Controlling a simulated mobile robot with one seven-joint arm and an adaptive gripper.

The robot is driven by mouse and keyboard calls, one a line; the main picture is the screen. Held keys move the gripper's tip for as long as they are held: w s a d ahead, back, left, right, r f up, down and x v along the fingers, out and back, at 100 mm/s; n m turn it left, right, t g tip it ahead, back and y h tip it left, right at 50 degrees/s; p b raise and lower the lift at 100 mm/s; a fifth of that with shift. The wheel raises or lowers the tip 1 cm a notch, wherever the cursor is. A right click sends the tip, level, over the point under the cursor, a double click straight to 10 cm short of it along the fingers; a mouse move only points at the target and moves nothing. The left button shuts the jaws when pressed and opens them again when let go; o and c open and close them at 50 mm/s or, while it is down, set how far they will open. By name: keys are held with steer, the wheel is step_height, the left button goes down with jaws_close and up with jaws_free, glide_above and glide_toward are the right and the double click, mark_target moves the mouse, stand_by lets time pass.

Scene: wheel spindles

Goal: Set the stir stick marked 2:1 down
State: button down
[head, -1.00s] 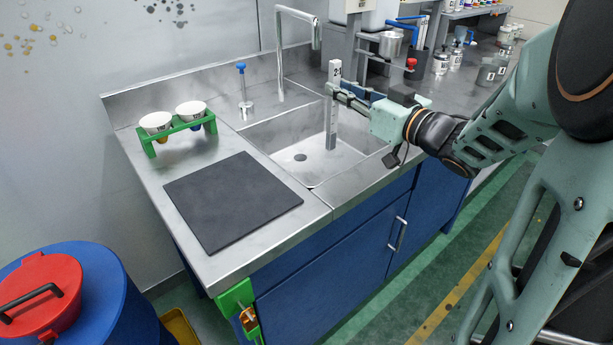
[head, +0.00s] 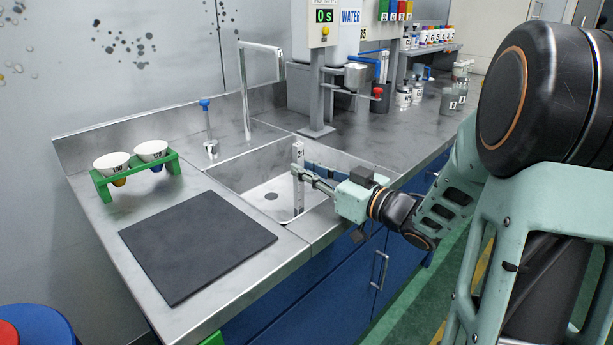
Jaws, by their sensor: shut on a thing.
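The stir stick marked 2:1 (head: 299,199) is a flat, light grey strip with dark markings near its top. It stands about upright over the front right part of the steel sink (head: 240,192). My gripper (head: 297,172) is shut on its upper part, reaching in from the right. The stick's lower end shows near the sink's front edge; I cannot tell whether it touches anything.
A dark square mat (head: 197,245) lies on the counter left of the sink. Behind it a green rack (head: 137,177) holds two white cups (head: 151,151). A tap (head: 246,95) and a blue-topped dispenser (head: 207,128) stand behind the sink. Bottles and cans (head: 404,95) stand at back right.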

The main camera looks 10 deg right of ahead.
steer(key=shift+f, duration=0.15)
steer(key=c, duration=1.8)
jaws_free()
steer(key=shift+c, duration=0.2)
steer(key=p+v, duration=0.3)
steer(key=v, duration=0.9)
